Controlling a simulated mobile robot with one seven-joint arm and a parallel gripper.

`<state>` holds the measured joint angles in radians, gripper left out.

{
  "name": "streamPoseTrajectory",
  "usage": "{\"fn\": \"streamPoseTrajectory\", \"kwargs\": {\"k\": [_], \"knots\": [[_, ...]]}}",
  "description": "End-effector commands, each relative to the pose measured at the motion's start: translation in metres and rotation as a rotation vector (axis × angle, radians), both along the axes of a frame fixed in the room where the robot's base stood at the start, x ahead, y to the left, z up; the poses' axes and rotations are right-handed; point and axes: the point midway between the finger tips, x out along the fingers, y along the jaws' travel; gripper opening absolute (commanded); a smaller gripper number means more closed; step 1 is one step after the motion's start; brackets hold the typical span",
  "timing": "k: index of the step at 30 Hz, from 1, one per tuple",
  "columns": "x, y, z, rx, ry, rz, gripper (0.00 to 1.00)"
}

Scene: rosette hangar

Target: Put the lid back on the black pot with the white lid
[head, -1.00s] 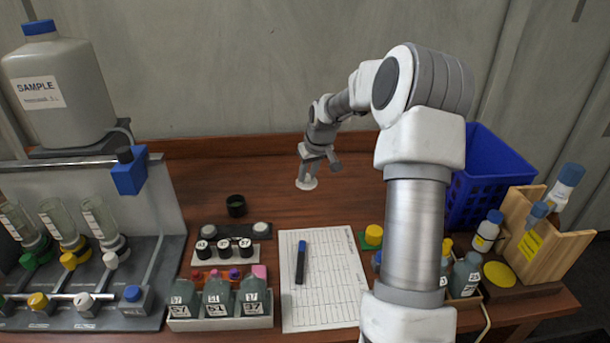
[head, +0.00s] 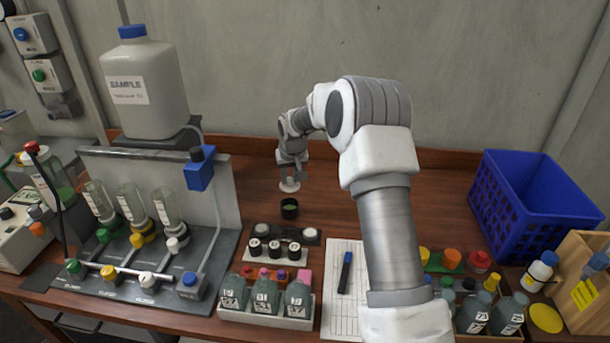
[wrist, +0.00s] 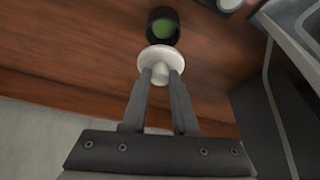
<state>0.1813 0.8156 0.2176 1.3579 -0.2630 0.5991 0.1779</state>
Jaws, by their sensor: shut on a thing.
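The white lid (head: 289,185) is a round disc with a knob. My gripper (head: 291,175) is shut on the lid's knob, and the lid hangs below the fingertips, just behind the pot in the head view. In the wrist view my gripper (wrist: 161,76) grips the knob, and the lid (wrist: 162,57) overlaps the pot's near edge in the picture. I cannot tell the height between them.
A filter stand (head: 219,205) is at the left. A blue crate (head: 530,210) stands at right.

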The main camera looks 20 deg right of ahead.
Motion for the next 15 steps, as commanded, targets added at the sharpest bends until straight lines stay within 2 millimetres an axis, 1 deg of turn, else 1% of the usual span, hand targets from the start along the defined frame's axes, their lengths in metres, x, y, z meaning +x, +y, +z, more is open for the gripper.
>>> {"fn": "streamPoseTrajectory", "kwargs": {"k": [2, 8, 15], "knots": [[0.001, 0.003, -0.001, -0.001, -0.001, 0.0, 0.0], [0.001, 0.003, -0.009, -0.001, -0.001, -0.001, 0.0], [0.001, 0.003, -0.029, -0.001, 0.001, 0.0, 0.0]]}}
